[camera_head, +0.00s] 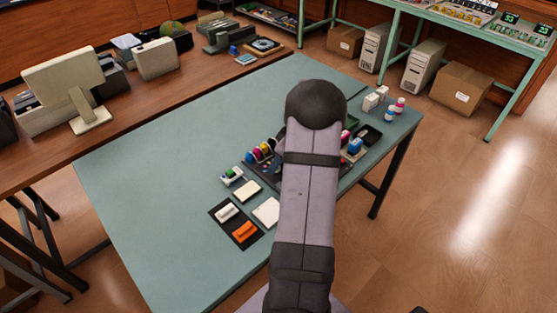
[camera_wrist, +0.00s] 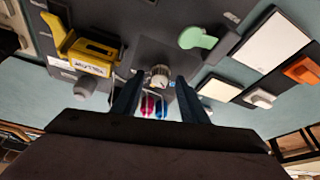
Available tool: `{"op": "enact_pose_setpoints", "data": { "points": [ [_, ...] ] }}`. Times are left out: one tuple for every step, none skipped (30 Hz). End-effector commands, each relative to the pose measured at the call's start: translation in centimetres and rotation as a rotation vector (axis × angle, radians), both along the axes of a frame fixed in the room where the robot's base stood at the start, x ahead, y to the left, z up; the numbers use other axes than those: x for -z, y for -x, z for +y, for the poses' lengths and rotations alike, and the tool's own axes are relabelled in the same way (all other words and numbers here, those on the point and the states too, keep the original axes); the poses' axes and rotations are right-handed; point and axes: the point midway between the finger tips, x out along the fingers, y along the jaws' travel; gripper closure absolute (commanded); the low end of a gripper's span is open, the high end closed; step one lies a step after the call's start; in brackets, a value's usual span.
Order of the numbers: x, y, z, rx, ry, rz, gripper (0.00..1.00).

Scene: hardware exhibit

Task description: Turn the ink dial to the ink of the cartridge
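In the wrist view, a small silvery knob, the dial (camera_wrist: 159,77), sits on a dark panel (camera_wrist: 130,45). My gripper (camera_wrist: 159,88) is open, with its two dark fingers apart on either side of the dial's place in the picture. Gaps show on both sides, and I see no contact. Magenta and blue marks show below the dial between the fingers. A yellow cartridge (camera_wrist: 90,55) with a pale lettered label lies at the left; the lettering is not clearly readable. In the head view, my arm hides the gripper and the dial.
A green rounded piece (camera_wrist: 197,38) and a white pad (camera_wrist: 270,42) lie right of the dial. An orange block (camera_wrist: 303,69) is at the far right; it also shows in the head view (camera_head: 243,232). The left side of the green table (camera_head: 150,170) is clear.

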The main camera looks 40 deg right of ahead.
Motion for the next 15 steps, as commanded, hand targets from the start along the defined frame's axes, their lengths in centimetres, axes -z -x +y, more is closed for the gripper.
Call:
{"op": "enact_pose_setpoints", "data": {
  "points": [
    [0.03, -0.04, 0.0, 0.0, 0.0, 0.0, 0.6],
    [0.03, -0.05, -0.01, 0.0, 0.001, 0.0, 0.6],
    [0.03, -0.05, -0.01, 0.0, 0.001, 0.0, 0.6],
    [0.03, -0.04, -0.01, 0.0, 0.001, 0.0, 0.6],
    [0.03, -0.05, -0.01, 0.0, 0.001, 0.0, 0.6],
    [0.02, -0.03, -0.01, 0.0, 0.001, -0.001, 0.6],
    [0.02, -0.03, -0.01, 0.0, 0.001, 0.0, 0.65],
    [0.02, -0.03, -0.01, 0.0, 0.001, 0.0, 0.72],
    [0.01, -0.03, -0.01, 0.0, 0.001, 0.0, 0.82],
    [0.01, -0.03, -0.01, 0.0, 0.001, 0.0, 0.89],
    [0.01, -0.03, -0.01, 0.0, 0.001, 0.0, 0.96],
    [0.0, -0.03, -0.01, 0.0, 0.001, 0.0, 1.0],
    [0.0, -0.03, -0.01, 0.0, 0.001, 0.0, 1.0],
    [0.0, -0.03, -0.01, 0.0, 0.001, 0.0, 1.0],
    [0.0, -0.03, -0.01, 0.0, 0.001, 0.0, 1.0]
  ]
}}
